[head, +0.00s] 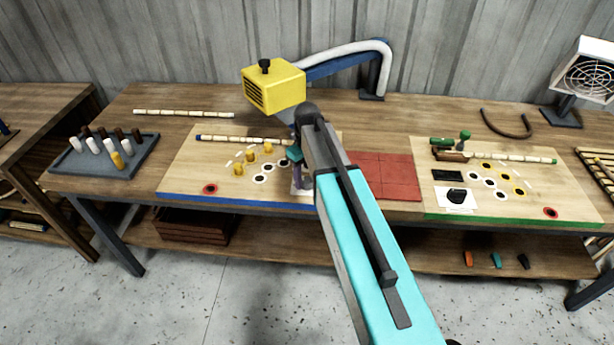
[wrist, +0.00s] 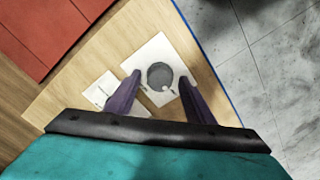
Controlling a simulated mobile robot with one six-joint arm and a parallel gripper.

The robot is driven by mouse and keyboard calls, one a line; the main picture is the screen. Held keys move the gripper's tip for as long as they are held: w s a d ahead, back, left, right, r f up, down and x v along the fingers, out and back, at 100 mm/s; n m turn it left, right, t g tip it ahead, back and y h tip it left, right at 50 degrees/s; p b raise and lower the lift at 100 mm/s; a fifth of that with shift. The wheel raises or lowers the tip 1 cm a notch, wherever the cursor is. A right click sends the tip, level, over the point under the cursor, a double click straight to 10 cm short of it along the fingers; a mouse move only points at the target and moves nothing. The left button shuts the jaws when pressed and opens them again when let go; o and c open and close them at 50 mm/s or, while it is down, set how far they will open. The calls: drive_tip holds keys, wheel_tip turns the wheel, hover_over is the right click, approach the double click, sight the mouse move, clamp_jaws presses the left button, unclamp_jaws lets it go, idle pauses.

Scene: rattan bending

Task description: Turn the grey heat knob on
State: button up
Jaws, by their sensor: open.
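In the wrist view the round grey heat knob (wrist: 160,76) sits on a square white plate (wrist: 160,48) on the wooden board. A small pale dot shows on its near edge. My gripper (wrist: 161,79) is open, with one purple finger on each side of the knob. I cannot tell whether the fingers touch it. In the head view my gripper (head: 299,178) is low over the blue-edged board, and my arm hides the knob. A sliver of its white plate (head: 302,199) shows below the fingers.
A small white card (wrist: 100,90) lies beside the plate. Red tiles (head: 384,176) lie to the right of my arm. A yellow heater box (head: 273,88) stands behind the gripper. Another plate with a black knob (head: 457,196) is on the green-edged board.

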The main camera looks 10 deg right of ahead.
drive_tip(key=shift+c, duration=0.3)
drive_tip(key=c, duration=1)
